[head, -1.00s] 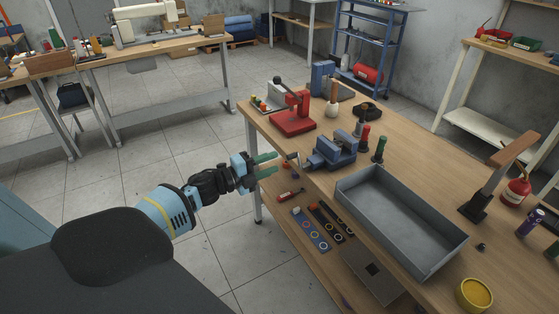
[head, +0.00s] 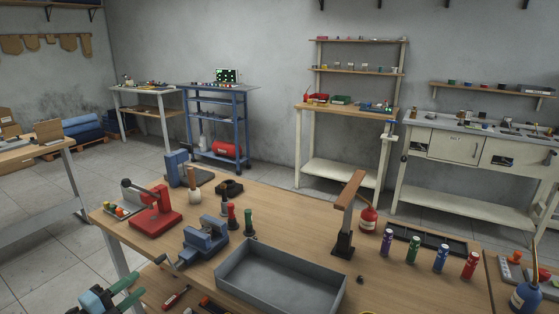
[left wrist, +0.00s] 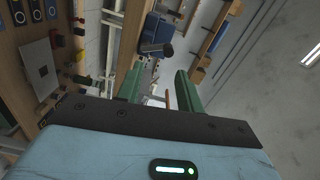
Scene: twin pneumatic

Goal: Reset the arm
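My left gripper (head: 118,291) shows at the lower left of the head view, beside the near left end of the wooden workbench (head: 300,210). Its two green fingers stand apart with nothing between them. In the left wrist view the same green fingers (left wrist: 158,90) are spread, with a clear gap. The rest of my left arm is cut off by the bottom edge of the head view. My right gripper is not in view.
On the bench are a red press (head: 155,212), a blue vise (head: 204,240), a grey tray (head: 283,278), screwdriver-like tools (head: 248,222), a wood-topped lever stand (head: 345,220) and coloured cans (head: 441,254). Grey floor lies open left of the bench.

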